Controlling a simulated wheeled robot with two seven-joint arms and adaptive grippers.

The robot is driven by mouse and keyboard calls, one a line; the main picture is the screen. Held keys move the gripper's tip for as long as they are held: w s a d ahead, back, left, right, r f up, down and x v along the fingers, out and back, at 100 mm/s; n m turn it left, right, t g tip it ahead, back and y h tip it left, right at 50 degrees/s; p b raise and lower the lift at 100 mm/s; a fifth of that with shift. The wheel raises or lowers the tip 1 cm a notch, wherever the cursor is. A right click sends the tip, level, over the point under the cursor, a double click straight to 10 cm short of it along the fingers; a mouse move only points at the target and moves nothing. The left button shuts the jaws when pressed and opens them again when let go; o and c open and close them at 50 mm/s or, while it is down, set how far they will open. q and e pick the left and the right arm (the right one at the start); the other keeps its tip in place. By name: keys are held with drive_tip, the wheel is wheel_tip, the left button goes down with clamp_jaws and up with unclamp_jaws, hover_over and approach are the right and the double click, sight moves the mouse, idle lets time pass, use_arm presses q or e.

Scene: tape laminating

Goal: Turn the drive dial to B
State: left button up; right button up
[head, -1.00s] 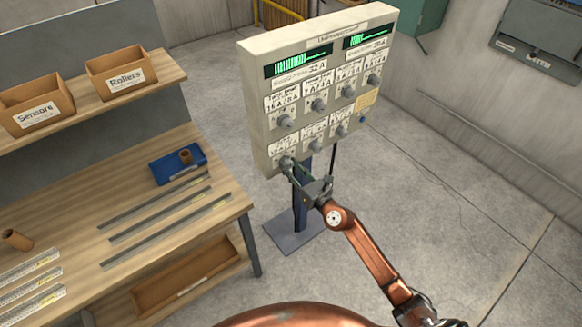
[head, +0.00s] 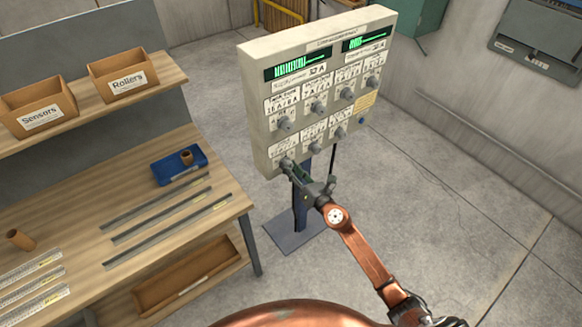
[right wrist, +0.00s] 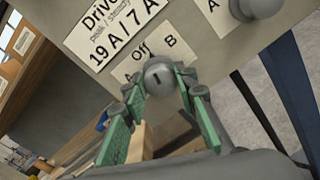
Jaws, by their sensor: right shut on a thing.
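The drive dial (right wrist: 158,76) is a grey round knob at the lower left of the control panel (head: 257,105). It also shows in the head view (head: 286,163). Its label (right wrist: 112,30) reads Drive, 19 A / 7 A, with A, Off and B marked around the knob. A short dark mark shows on the knob's face; which letter it points to I cannot tell. My right gripper (head: 291,169) is at this knob, its green-padded fingers on either side, shut on it. My left gripper is not in view.
Other knobs (head: 316,145) sit close above and to the right on the panel. The panel stands on a post with a floor plate (head: 297,238). A wooden workbench (head: 221,221) with metal strips and boxes is at the left. The floor at the right is clear.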

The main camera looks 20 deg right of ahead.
drive_tip(key=m+p, duration=0.1)
drive_tip(key=m, duration=0.4)
drive_tip(key=shift+p, duration=0.35)
drive_tip(key=shift+m, duration=0.3)
drive_tip(key=o, duration=1.2)
drive_tip(key=shift+s+d, duration=0.1)
drive_tip(key=v, duration=1.1)
drive_tip(key=shift+s+d, duration=0.1)
drive_tip(key=shift+s, duration=0.3)
